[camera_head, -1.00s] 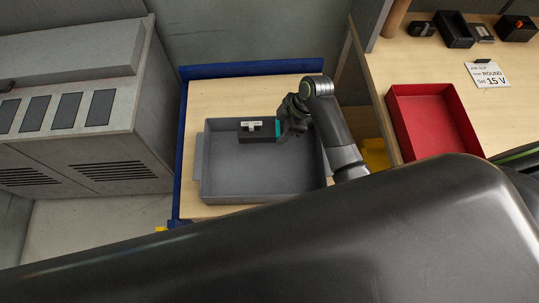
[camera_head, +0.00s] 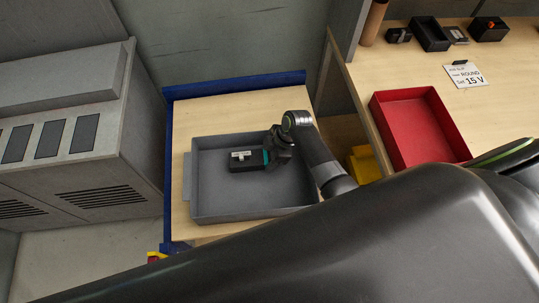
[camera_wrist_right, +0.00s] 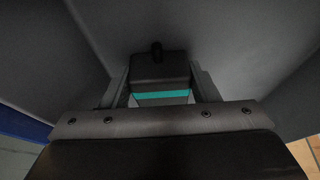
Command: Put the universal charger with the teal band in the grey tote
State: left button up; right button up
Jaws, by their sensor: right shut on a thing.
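The black universal charger (camera_head: 245,160) has a teal band at its right end and a pale label on top. It also shows in the right wrist view (camera_wrist_right: 160,70), with the teal band across it. My right gripper (camera_head: 268,155) is shut on the charger at its banded end; in the wrist view a finger lies on each side of it. The grey tote (camera_head: 250,209) is under and around the charger, which is within its walls in the head view. Whether the charger touches the tote's floor I cannot tell. My left gripper is not in view.
The tote stands on a wooden table with a blue edge (camera_head: 235,84). A red tray (camera_head: 420,145), a white card reading ROUND, 15 V (camera_head: 466,75) and several dark devices are on the right bench. A grey cabinet (camera_head: 75,130) stands left. The tote's front floor is clear.

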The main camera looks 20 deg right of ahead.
jog(key=o, duration=1.1)
jog(key=shift+f, duration=0.1)
jog(key=shift+d+r, duration=0.15)
jog(key=shift+r, duration=0.4)
jog(key=p+v, duration=0.1)
jog(key=v, duration=1)
jog(key=shift+s+d, duration=0.1)
jog(key=shift+s, duration=0.05)
